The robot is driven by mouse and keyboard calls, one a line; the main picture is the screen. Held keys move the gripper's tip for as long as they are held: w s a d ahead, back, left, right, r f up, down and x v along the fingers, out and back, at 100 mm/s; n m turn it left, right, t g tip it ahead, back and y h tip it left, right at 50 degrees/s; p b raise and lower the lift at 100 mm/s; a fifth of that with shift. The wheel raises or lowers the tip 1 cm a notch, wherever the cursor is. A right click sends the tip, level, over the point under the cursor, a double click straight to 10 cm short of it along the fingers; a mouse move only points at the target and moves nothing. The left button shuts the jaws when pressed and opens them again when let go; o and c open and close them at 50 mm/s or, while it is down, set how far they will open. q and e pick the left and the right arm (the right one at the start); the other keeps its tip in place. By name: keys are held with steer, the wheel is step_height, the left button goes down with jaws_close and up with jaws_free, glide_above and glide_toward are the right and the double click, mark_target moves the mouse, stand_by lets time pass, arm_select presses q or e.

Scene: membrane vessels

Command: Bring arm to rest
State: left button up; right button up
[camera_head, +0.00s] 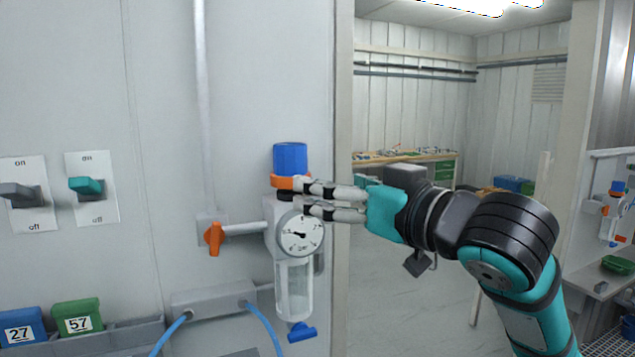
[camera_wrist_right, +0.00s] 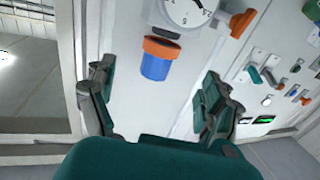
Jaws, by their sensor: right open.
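My right gripper (camera_head: 302,198) reaches in from the right in the head view. Its fingers point left at the regulator's upper part, just below the blue knob (camera_head: 290,158) and by the orange ring (camera_head: 288,182). In the right wrist view the fingers (camera_wrist_right: 158,75) are spread wide, one on each side of the blue knob (camera_wrist_right: 156,66) and orange ring (camera_wrist_right: 162,47), with visible gaps. Nothing is held. The regulator has a round gauge (camera_head: 301,233) and a clear bowl (camera_head: 294,287) under it. My left gripper is not in view.
An orange valve handle (camera_head: 214,239) sits on the pipe to the left. Wall switches (camera_head: 91,187) and numbered bins (camera_head: 77,315) are further left. Blue hoses (camera_head: 264,325) hang below. An open doorway shows a workbench (camera_head: 445,164) behind my right arm.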

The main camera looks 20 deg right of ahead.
steer(key=shift+s+d, duration=0.1)
steer(key=shift+s, duration=0.25)
